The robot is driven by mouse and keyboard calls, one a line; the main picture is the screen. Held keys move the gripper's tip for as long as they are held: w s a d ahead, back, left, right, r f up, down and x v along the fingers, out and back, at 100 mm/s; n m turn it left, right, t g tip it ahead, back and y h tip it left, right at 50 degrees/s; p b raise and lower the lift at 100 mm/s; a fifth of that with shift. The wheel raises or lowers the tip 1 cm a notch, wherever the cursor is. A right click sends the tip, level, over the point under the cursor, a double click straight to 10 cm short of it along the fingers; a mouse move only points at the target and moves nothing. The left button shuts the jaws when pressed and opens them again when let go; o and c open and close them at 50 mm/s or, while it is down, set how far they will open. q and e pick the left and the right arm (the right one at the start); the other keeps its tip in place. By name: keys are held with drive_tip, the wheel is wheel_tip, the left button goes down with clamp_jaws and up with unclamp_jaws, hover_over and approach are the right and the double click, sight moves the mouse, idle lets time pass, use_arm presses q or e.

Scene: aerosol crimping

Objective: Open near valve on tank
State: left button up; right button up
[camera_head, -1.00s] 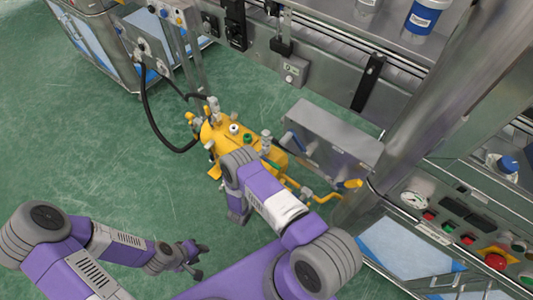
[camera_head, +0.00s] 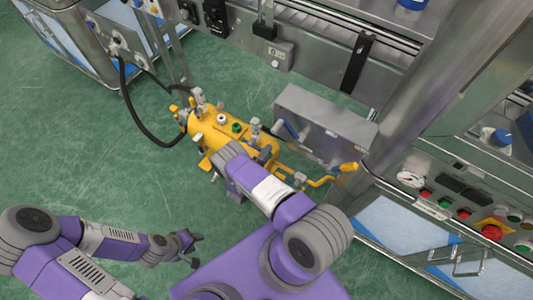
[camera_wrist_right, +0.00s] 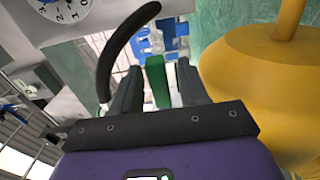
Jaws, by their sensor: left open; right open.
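In the right wrist view my right gripper (camera_wrist_right: 158,90) is open. A narrow green piece (camera_wrist_right: 158,78) shows between its fingers; I cannot tell whether they touch it. The yellow tank body (camera_wrist_right: 262,85) is close on the right. My left gripper (camera_head: 188,249) is open and empty, well short of the tank.
A black hose (camera_head: 134,121) runs from the tank to the panel at upper left. A grey box (camera_head: 325,120) and a yellow pipe with a handle (camera_head: 347,168) stand right of the tank. A control panel (camera_head: 455,205) is at right. Green floor is free at left.

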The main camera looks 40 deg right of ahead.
clamp_jaws()
drive_tip(key=shift+r, duration=0.1)
idle(0.4)
drive_tip(key=r+n, duration=0.1)
drive_tip(key=n, duration=0.1)
drive_tip(key=r+n, duration=0.1)
drive_tip(key=shift+w+a+r+n, duration=0.1)
drive_tip(key=shift+w+r+n, duration=0.15)
drive_tip(key=shift+r+n, duration=0.05)
drive_tip(key=shift+w+a+r+n, duration=0.1)
drive_tip(key=shift+w+r+n, duration=0.15)
drive_tip(key=shift+r+n, duration=0.4)
drive_tip(key=shift+w+a+r+n, duration=0.1)
drive_tip(key=shift+w+r+n, duration=0.2)
drive_tip(key=shift+n, duration=0.65)
unclamp_jaws()
